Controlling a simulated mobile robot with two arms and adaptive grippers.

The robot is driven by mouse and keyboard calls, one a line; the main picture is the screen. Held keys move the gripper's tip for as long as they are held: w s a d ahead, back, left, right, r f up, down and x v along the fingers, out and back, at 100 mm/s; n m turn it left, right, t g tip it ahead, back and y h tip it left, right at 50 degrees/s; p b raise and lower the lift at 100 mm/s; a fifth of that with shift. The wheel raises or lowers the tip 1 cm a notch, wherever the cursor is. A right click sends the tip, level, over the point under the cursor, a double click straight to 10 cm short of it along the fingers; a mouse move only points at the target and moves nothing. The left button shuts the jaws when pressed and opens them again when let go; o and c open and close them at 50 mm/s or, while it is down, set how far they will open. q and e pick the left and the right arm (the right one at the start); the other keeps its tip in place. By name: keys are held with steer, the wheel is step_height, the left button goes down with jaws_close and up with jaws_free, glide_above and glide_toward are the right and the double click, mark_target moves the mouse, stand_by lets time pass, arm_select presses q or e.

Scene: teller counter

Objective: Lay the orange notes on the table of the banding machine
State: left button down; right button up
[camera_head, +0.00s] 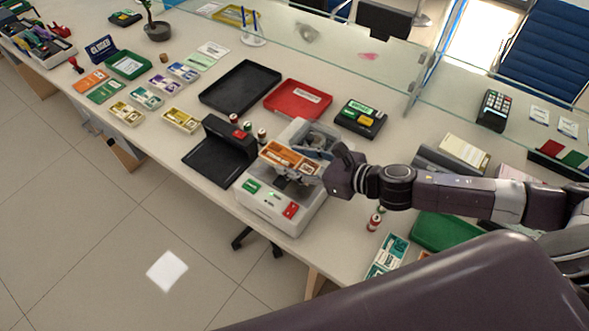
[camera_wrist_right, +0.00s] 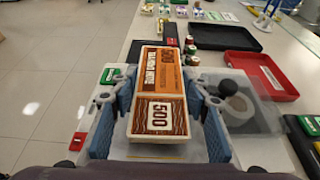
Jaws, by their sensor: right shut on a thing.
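The orange notes (camera_head: 281,155), a banded bundle marked 500, are in my right gripper (camera_head: 296,168). In the right wrist view the bundle (camera_wrist_right: 158,90) lies lengthwise between the two blue finger pads of the gripper (camera_wrist_right: 160,135). The banding machine (camera_head: 268,212) is the pale box with green and red buttons on its front. The gripper and notes are over its top. The notes and hand hide much of the machine's table, and I cannot tell whether the bundle touches it. My left gripper is not in view.
A black card-reader-like stand (camera_head: 217,150) is just left of the machine. A black tray (camera_head: 240,87) and a red tray (camera_head: 298,99) lie behind. Several note bundles (camera_head: 181,119) lie at left. A glass screen (camera_head: 350,55) runs along the counter.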

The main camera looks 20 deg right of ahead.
steer(key=shift+f, duration=1.65)
steer(key=shift+f, duration=0.1)
steer(key=o, duration=1.2)
steer(key=shift+b, duration=0.3)
